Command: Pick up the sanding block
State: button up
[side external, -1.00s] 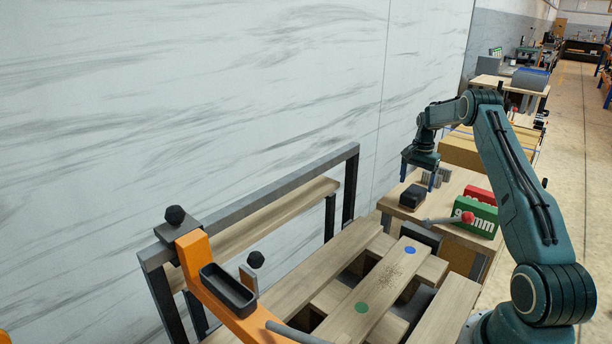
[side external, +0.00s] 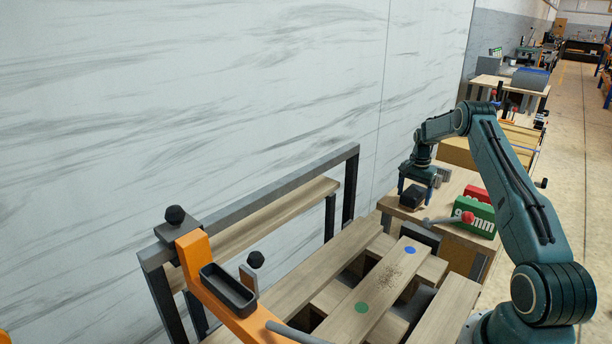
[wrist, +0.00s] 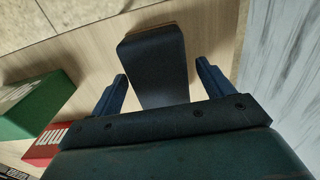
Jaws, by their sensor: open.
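The sanding block (side external: 412,197) is a small dark block on the wooden table at the far end of the work area. In the wrist view the block (wrist: 152,62) shows a dark body with a thin brown edge at its far end. My gripper (side external: 415,199) is lowered over the block and open. In the wrist view its two blue fingers stand on either side of the block, with a gap on each side; the gripper (wrist: 161,80) is apart from it. The block's near end is hidden behind the gripper body.
A lever with a red knob (side external: 467,217) lies in front. A slatted pallet (side external: 341,322) and an orange clamp bar with a black tray (side external: 228,288) are nearer the camera.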

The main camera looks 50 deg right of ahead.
aim_at(414, 191)
jog(key=c, duration=1.3)
jog(key=shift+r, duration=0.15)
notch_tip(414, 191, up, 20)
jog(key=shift+f, duration=0.1)
